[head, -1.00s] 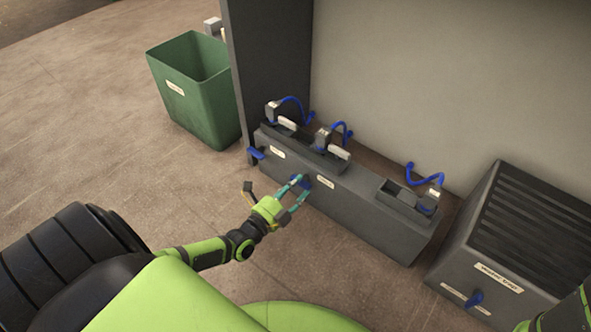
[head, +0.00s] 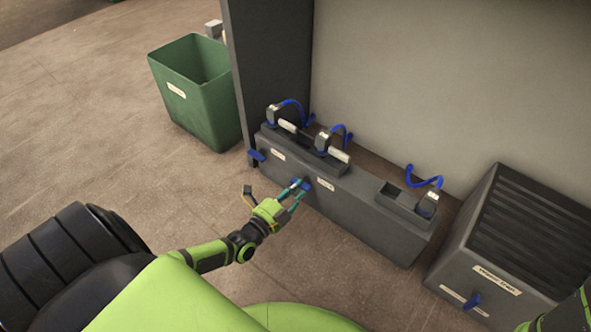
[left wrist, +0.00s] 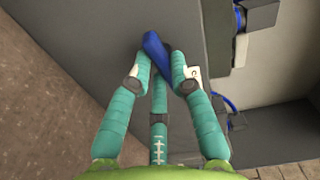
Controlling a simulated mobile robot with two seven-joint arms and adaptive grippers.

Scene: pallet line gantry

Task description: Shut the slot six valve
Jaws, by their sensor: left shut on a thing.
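A long grey bench (head: 372,222) stands against the wall, with blue valve handles on its front face. My left gripper (head: 296,191) is at the middle blue valve handle (head: 303,184), with teal fingers on both sides of it. In the left wrist view the fingers (left wrist: 160,78) are closed around this blue handle (left wrist: 155,50). A white label (left wrist: 194,76) beside it is partly hidden by a finger, so its full text cannot be read. Another blue valve handle (head: 256,155) sits at the bench's left end. My right gripper is not in view.
A green bin (head: 197,95) stands at the back left. A grey slatted crate (head: 455,262) with a blue handle (head: 472,299) stands at the right. Blue hoses (head: 424,180) rise behind the bench. The floor in front is clear.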

